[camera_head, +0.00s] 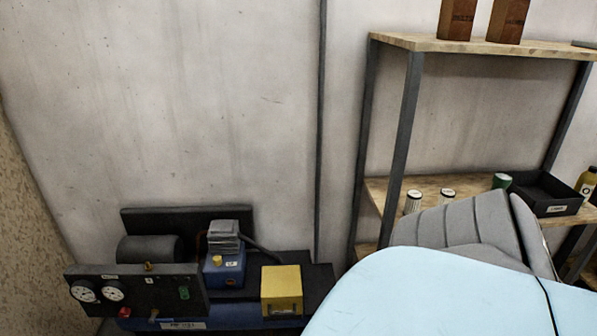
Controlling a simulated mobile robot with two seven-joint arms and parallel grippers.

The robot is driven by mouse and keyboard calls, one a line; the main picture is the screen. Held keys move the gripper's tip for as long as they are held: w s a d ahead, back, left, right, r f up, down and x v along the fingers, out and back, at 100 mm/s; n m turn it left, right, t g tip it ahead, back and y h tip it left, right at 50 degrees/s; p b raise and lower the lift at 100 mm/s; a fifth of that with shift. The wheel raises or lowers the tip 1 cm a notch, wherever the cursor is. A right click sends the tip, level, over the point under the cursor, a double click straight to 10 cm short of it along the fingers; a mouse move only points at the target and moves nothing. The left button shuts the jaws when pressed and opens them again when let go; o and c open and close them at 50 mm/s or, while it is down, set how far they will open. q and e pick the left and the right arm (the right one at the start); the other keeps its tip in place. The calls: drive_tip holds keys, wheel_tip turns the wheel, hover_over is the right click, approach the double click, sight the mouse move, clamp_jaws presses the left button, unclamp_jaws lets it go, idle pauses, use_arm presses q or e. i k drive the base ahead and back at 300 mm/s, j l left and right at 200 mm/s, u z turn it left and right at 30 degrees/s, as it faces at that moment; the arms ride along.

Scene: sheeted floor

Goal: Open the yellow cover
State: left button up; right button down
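A yellow box-shaped cover (281,287) sits on the dark top of a compressor unit (183,322) at the lower middle of the head view. Its top is a flat yellow face and its front is a slightly darker yellow with a small mark near the lower edge. It looks closed. Neither of my grippers shows in this view.
Two gauges (99,292) and a blue pump (224,268) stand left of the cover. A light blue rounded surface (430,296) and a grey ribbed seat (470,225) fill the lower right. A metal-framed shelf (470,46) stands behind them.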

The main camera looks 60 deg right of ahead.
sight(282, 295)
drive_tip(key=z, duration=1.65)
drive_tip(key=i+z, duration=0.25)
drive_tip(key=i+j+z, duration=0.1)
drive_tip(key=i+j, duration=0.45)
